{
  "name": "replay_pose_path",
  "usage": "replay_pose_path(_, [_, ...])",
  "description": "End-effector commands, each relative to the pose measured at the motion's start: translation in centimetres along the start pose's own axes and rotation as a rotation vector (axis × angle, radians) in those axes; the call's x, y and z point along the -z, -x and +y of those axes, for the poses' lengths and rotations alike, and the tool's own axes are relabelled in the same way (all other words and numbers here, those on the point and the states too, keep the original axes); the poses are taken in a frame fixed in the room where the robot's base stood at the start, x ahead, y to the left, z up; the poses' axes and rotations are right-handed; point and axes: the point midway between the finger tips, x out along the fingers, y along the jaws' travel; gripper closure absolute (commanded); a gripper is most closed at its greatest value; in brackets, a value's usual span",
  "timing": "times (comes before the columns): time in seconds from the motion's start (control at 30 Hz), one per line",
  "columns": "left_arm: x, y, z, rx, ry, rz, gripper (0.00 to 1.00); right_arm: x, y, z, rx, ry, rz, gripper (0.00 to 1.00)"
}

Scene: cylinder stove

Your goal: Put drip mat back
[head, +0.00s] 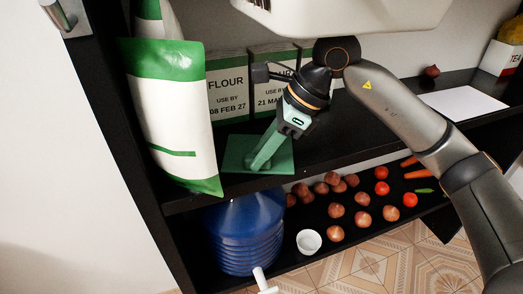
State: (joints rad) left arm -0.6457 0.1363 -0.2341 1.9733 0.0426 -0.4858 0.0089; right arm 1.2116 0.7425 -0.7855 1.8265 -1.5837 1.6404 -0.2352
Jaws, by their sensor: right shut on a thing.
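The drip mat (281,158) is a flat dark green square near the front edge of the upper black shelf, at the foot of the flour packages. My right gripper (257,163) comes down from the upper right, with its green fingers slanting to the lower left over the mat. It is shut on the mat, with the fingertips at the mat's front part. The fingers cover part of the mat, so the exact grip is hidden. The mat looks flat, at or just above the shelf surface; I cannot tell which. My left gripper is not in view.
A tall white and green bag (175,115) stands close left of the mat. Flour packages (228,90) stand behind it. The lower shelf holds a blue ribbed container (240,235), a white bowl (309,242) and several vegetables. A white sheet (463,103) lies to the right.

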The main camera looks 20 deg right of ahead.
Motion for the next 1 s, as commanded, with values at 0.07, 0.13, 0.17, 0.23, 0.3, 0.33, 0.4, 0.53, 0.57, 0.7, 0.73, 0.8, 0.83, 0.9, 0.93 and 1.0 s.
replay_pose_path(0.07, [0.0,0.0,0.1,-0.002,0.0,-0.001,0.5,0.1,0.0,0.0,0.0,0.0,0.0,0.67])
replay_pose_path(0.13, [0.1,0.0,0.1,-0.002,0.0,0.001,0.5,0.1,0.0,0.0,0.0,0.0,0.0,0.59])
replay_pose_path(0.17, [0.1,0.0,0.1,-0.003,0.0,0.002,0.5,0.1,0.0,0.0,0.0,0.0,0.0,0.55])
replay_pose_path(0.23, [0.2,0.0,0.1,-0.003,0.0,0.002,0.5,0.1,0.0,0.0,0.0,0.0,0.0,0.48])
replay_pose_path(0.3, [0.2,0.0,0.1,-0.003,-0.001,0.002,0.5,0.1,0.0,0.0,0.0,0.0,0.001,0.44])
replay_pose_path(0.33, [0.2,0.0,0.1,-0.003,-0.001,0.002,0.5,0.1,0.0,0.0,0.0,0.0,0.001,0.44])
replay_pose_path(0.4, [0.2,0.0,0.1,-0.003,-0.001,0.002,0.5,0.1,0.0,0.0,0.0,0.0,0.001,0.44])
replay_pose_path(0.53, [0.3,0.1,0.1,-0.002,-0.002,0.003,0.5,0.0,0.1,0.0,0.001,0.0,0.0,0.44])
replay_pose_path(0.57, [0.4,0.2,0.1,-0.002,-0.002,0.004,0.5,-0.1,0.2,0.0,0.001,0.0,0.0,0.44])
replay_pose_path(0.7, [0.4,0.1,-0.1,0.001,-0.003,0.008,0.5,-0.1,1.5,-0.1,0.006,0.0,-0.001,0.44])
replay_pose_path(0.73, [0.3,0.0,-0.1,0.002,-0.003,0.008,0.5,0.3,1.7,-0.1,0.004,-0.003,0.0,0.44])
replay_pose_path(0.8, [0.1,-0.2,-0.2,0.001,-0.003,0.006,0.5,1.7,2.3,-0.1,0.005,-0.006,0.002,0.44])
replay_pose_path(0.83, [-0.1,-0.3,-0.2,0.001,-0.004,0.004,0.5,2.3,2.6,-0.1,0.004,-0.005,0.003,0.44])
replay_pose_path(0.9, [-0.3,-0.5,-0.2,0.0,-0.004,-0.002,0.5,3.7,3.3,-0.1,0.004,-0.007,0.003,0.44])
replay_pose_path(0.93, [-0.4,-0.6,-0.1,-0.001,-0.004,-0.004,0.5,4.3,3.7,-0.1,0.005,-0.006,0.003,0.44])
replay_pose_path(1.0, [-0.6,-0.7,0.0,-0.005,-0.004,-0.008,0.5,5.7,4.5,-0.1,0.005,-0.006,0.002,0.44])
